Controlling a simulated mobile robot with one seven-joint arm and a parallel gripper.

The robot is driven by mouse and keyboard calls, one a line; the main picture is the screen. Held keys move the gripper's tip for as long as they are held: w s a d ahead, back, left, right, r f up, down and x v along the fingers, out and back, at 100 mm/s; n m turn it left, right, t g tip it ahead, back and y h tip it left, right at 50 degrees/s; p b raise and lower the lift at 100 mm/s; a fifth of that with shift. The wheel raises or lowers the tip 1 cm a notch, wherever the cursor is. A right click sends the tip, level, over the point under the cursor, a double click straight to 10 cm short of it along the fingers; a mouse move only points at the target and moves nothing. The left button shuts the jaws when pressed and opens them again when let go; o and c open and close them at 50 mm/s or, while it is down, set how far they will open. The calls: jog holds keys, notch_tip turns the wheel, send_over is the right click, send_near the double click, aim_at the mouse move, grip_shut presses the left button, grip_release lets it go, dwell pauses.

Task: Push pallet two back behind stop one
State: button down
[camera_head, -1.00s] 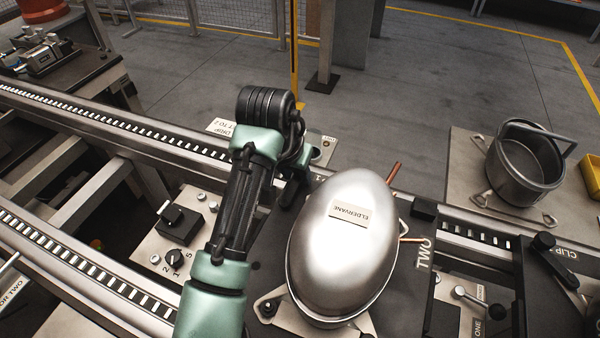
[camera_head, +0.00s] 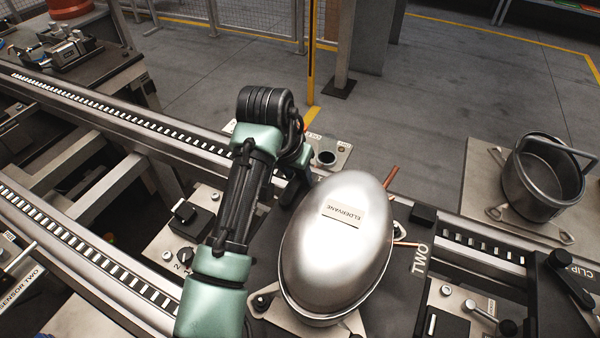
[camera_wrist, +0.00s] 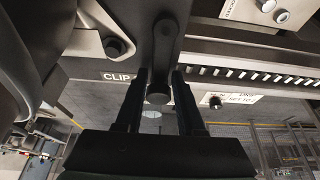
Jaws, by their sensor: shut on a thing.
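Pallet two (camera_head: 412,290) is a dark plate labelled TWO on the conveyor, carrying a shiny oval compressor (camera_head: 335,245) with copper pipes. My gripper is at the pallet's left side in the head view, mostly hidden behind my arm and the compressor. In the wrist view my gripper (camera_wrist: 158,92) has its fingers on both sides of the round knob of a black clip lever (camera_wrist: 167,50), beside a CLIP label. A pale panel with a black box and a lever, probably stop one (camera_head: 455,302), lies right of pallet two. Its label is hard to read.
Conveyor rails (camera_head: 110,118) run left with an open stretch. A switch panel (camera_head: 165,245) sits between the rails at the pallet's left. Another dark plate with a CLIP lever (camera_head: 565,280) is at far right. A metal pot (camera_head: 540,178) stands on a pale surface behind the rail.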

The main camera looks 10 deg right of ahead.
jog(key=shift+r, duration=0.1)
jog(key=shift+c, duration=2.2)
grip_release()
jog(key=p+v, duration=0.1)
jog(key=v, duration=1.2)
